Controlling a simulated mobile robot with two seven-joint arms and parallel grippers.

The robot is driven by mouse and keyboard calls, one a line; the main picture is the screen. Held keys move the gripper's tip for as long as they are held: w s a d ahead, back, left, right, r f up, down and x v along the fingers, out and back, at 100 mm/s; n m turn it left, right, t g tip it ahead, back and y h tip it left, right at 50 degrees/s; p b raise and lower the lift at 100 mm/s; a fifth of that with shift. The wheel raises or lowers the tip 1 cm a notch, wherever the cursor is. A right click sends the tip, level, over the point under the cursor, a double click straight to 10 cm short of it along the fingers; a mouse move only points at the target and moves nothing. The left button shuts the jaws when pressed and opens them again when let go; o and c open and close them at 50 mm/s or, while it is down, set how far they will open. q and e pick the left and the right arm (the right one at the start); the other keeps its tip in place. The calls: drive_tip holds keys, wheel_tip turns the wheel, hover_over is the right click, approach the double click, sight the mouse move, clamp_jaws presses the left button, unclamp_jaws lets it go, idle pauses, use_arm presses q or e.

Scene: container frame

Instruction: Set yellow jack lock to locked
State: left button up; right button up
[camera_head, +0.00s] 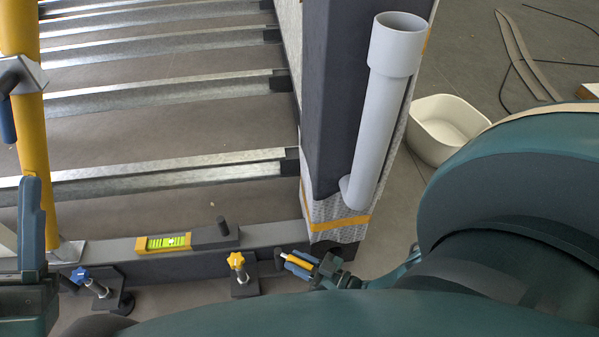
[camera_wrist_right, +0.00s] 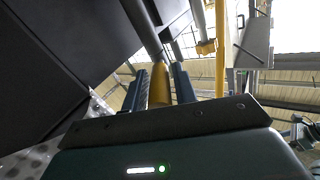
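The yellow jack lock shows as a short yellow handle (camera_head: 299,262) low in the centre of the head view, at the foot of the dark post. My right gripper (camera_head: 298,263) has its two blue fingers on either side of this handle. In the right wrist view the yellow handle (camera_wrist_right: 159,86) sits between the fingers, with a grey rod (camera_wrist_right: 143,25) running on from it. It fills most of the gap; I cannot tell whether the fingers press on it. My left gripper (camera_head: 32,225) shows in part at the left edge, its opening unclear.
A jack with a yellow star knob (camera_head: 237,261) and one with a blue knob (camera_head: 80,275) stand along the frame beam. A spirit level (camera_head: 165,242) lies on the beam. A grey pipe (camera_head: 375,130) leans along the post. A white tub (camera_head: 435,124) stands behind my right arm.

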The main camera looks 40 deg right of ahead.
drive_tip(key=shift+o, duration=1.2)
drive_tip(key=shift+s, duration=0.1)
drive_tip(key=shift+d, duration=0.1)
drive_tip(key=shift+s+d, duration=0.15)
drive_tip(key=shift+s, duration=0.2)
use_arm(q)
drive_tip(key=shift+w+d+f+n+y, duration=0.1)
drive_tip(key=shift+w+f+n+y, duration=0.05)
drive_tip(key=shift+f+n+y, duration=0.3)
use_arm(e)
drive_tip(key=v, duration=1.2)
use_arm(q)
drive_tip(key=shift+r, duration=0.15)
use_arm(e)
drive_tip(key=shift+s+d, duration=0.1)
drive_tip(key=shift+d, duration=0.05)
drive_tip(key=shift+c, duration=0.4)
